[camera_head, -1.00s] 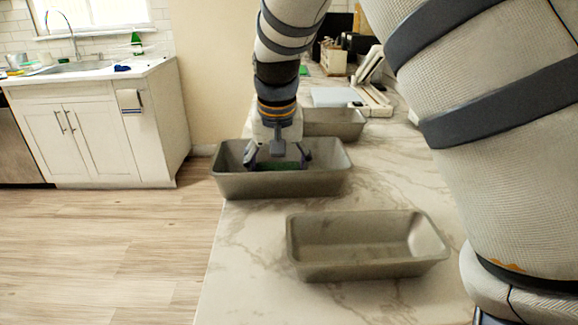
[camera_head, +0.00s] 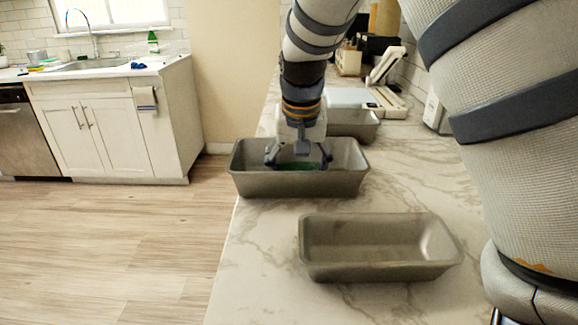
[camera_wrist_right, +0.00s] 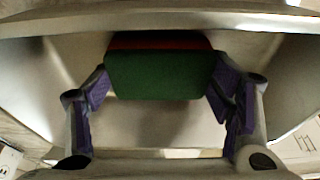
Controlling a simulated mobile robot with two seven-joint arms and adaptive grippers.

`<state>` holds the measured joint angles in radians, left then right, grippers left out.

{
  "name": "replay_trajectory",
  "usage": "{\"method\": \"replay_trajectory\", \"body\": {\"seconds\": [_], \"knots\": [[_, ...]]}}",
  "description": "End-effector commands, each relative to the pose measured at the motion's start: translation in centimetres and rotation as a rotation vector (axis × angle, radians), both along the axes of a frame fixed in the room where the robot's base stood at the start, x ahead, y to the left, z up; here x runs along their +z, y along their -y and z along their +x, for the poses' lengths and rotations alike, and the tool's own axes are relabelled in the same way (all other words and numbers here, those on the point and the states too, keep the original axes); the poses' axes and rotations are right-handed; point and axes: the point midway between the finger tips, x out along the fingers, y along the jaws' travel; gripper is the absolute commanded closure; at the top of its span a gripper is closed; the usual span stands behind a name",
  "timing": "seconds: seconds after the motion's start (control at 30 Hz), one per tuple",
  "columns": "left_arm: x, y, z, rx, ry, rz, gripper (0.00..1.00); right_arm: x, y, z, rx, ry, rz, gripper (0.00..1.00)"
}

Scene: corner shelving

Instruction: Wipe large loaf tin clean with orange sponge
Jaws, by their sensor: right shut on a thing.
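A grey metal loaf tin (camera_head: 300,185) stands on the marble counter, left of centre in the head view. My right gripper (camera_head: 299,163) reaches down into it from above. In the right wrist view the fingers of my right gripper (camera_wrist_right: 160,90) are shut on the ends of a sponge (camera_wrist_right: 158,76). The sponge has a dark green face and a thin reddish-orange layer along its far edge. In the head view only a green strip of it shows inside the tin. The wrist view shows the tin's pale inner surface (camera_wrist_right: 160,125) around the sponge; contact is unclear. My left gripper is out of view.
A smaller-looking loaf tin (camera_head: 380,270) stands empty at the counter front. Another tin (camera_head: 352,128) stands just behind the occupied one. A white scale-like device (camera_head: 350,97) and boxes are farther back. The counter's left edge drops to the floor. My arm covers the right side.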

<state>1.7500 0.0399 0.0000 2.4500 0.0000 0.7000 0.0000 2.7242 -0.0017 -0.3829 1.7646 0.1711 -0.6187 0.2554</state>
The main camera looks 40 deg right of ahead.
Motion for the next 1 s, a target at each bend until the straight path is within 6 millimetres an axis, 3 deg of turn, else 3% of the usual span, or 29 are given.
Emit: {"method": "replay_trajectory", "body": {"seconds": [0.27,1.0], "knots": [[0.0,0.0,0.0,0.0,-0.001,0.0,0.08,0.4,0.0,0.0,0.0,-0.002,-0.001,0.49],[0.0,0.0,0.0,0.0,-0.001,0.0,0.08,10.1,0.0,0.0,0.001,0.0,-0.002,0.49]]}}
